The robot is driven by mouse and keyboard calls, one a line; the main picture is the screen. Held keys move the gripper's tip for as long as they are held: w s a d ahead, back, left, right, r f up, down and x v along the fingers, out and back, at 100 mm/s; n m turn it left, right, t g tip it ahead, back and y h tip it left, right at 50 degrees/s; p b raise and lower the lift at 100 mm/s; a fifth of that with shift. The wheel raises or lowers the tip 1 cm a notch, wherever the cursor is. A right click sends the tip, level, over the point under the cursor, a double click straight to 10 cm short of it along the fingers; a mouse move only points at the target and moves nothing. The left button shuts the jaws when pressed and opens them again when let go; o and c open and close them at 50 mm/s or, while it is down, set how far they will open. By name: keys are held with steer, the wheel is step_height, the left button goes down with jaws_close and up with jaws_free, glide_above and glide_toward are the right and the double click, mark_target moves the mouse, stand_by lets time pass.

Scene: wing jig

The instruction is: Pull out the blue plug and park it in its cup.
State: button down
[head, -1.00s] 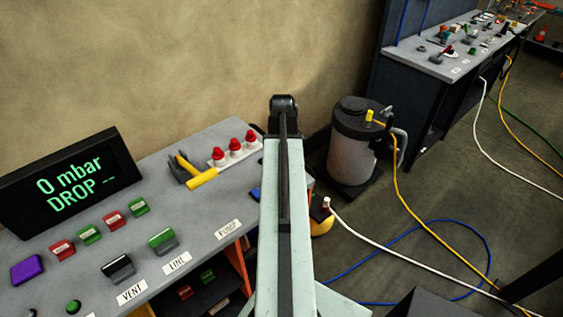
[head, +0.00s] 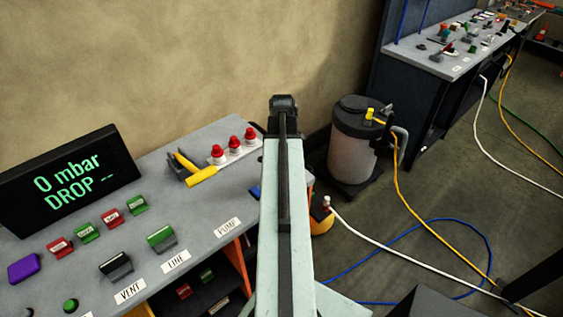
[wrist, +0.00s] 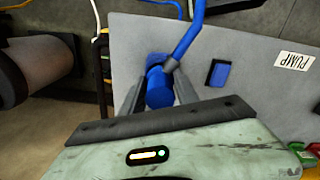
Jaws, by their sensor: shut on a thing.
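The blue plug (wrist: 159,92) is a short thick cylinder with a blue hose (wrist: 188,38) running from it, seen in the wrist view. My gripper (wrist: 159,84) is shut on it, with a grey finger on each side. A blue square piece (wrist: 156,59) shows just beyond the plug. I cannot tell whether the plug is seated in it. A dark-edged blue block (wrist: 218,73) lies to the right on the grey bench top; part of a blue thing also shows in the head view (head: 254,191) beside my arm. My arm hides the plug in the head view. I cannot pick out its cup.
The bench top (head: 215,202) holds a PUMP label (head: 228,227), a yellow-handled tool (head: 195,172), red-capped pieces (head: 233,142) and a display (head: 70,178) reading 0 mbar DROP. A canister (head: 353,150) stands on the floor to the right, near yellow, white and blue hoses.

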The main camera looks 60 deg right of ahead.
steer(key=shift+f+b, duration=0.5)
steer(key=shift+f, duration=0.1)
steer(key=c, duration=0.8)
jaws_free()
steer(key=shift+c, duration=0.2)
steer(key=shift+r, duration=0.15)
step_height(320, 180, up, 8)
steer(key=p, duration=0.8)
steer(key=shift+f, duration=0.2)
